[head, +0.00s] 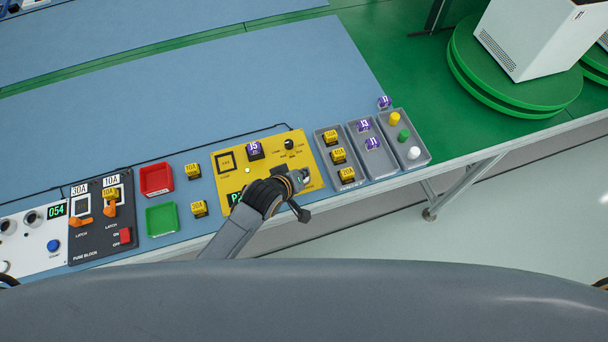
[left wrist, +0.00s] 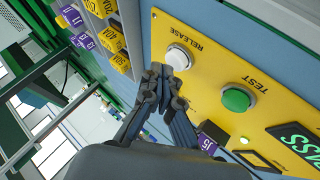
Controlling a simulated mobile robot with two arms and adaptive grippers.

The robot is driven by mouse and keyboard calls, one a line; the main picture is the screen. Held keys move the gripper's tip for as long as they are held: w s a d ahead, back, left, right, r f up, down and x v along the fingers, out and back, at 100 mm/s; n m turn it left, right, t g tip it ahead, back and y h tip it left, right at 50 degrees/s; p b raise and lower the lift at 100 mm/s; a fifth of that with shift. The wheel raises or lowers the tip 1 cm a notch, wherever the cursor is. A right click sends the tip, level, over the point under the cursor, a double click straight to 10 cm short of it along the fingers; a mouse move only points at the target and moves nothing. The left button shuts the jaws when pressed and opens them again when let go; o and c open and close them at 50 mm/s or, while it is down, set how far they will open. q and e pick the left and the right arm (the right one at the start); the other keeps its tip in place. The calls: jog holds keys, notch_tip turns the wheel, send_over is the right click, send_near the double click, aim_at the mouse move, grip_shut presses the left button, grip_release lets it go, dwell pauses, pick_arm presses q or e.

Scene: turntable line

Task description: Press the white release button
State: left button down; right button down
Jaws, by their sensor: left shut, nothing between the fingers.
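The white release button (left wrist: 178,56) stands up from the yellow test panel (left wrist: 210,40), with RELEASE printed beside it. My left gripper (left wrist: 166,76) is shut and empty. Its fingertips are right next to the white button in the left wrist view and overlap its lower edge; I cannot tell whether they touch it. In the head view my left gripper (head: 298,182) is over the right front corner of the yellow panel (head: 228,182) and hides most of that corner. A green TEST button (left wrist: 237,99) is on the same panel. My right gripper is not in view.
A purple-topped block (head: 255,150) sits on the panel. A grey tray with yellow fuses (head: 339,155) and others with purple blocks and coloured pegs (head: 404,135) lie to the right. Red (head: 157,178) and green trays (head: 162,219) and a fuse block (head: 88,238) lie left.

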pick_arm(q)
jog(key=shift+f, duration=0.5)
dwell(0.5)
jog(key=shift+r, duration=0.1)
jog(key=shift+r+p, duration=0.8)
jog(key=shift+p, duration=0.05)
jog(key=shift+r, duration=0.1)
notch_tip(320, 180, up, 5)
jog(key=p, duration=0.5)
dwell(0.8)
